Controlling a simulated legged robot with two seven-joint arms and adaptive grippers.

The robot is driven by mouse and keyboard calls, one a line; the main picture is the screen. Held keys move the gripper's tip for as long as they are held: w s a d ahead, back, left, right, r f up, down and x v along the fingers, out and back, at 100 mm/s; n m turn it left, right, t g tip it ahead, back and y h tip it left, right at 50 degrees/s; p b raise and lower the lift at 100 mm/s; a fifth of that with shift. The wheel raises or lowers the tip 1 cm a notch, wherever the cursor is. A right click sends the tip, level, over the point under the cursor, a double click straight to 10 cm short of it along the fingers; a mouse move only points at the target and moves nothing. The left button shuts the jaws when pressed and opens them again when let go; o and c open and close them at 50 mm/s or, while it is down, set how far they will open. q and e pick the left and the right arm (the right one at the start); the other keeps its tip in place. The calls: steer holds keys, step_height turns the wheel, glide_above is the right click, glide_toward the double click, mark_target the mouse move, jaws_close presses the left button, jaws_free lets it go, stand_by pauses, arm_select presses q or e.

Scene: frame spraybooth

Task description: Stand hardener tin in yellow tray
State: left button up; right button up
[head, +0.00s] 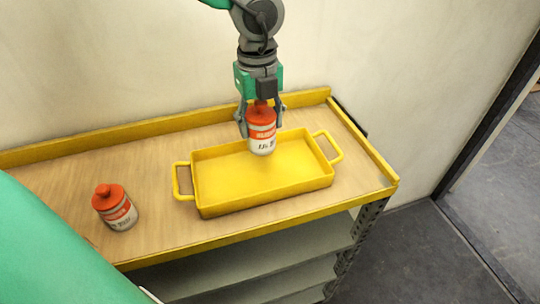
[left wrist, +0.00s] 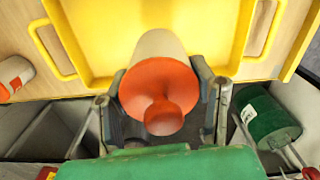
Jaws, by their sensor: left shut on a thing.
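My left gripper (head: 261,124) points down from the top and is shut on a tin (head: 262,143) with an orange top and a white, orange-banded label. The tin is upright, over the back part of the yellow tray (head: 208,208); I cannot tell whether its base touches the tray floor. In the left wrist view the tin (left wrist: 160,85) sits between the two fingers (left wrist: 163,118), orange cap towards the camera, with the yellow tray (left wrist: 90,35) beyond it. My right gripper is not in view.
A similar orange-topped tin (head: 115,208) stands on the wooden cart top (head: 155,155), left of the tray. Yellow edging (head: 70,148) runs along the wall. The tray's two handles stick out sideways. A green container (left wrist: 265,118) shows low right in the left wrist view.

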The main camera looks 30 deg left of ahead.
mark_target(255, 107)
arm_select(q)
steer(key=f, duration=0.7)
steer(key=shift+s+a+f, duration=0.15)
steer(key=shift+a+f, duration=0.15)
steer(key=shift+a, duration=0.1)
steer(key=shift+d+f, duration=0.3)
steer(key=shift+f, duration=0.05)
steer(key=o, duration=1.4)
steer(key=shift+f, duration=0.15)
steer(key=shift+o, duration=0.7)
steer(key=shift+a, duration=0.3)
step_height(255, 107, up, 11)
steer(key=shift+s+d+r, duration=0.1)
steer(key=shift+s, duration=0.05)
steer(key=shift+r, duration=0.5)
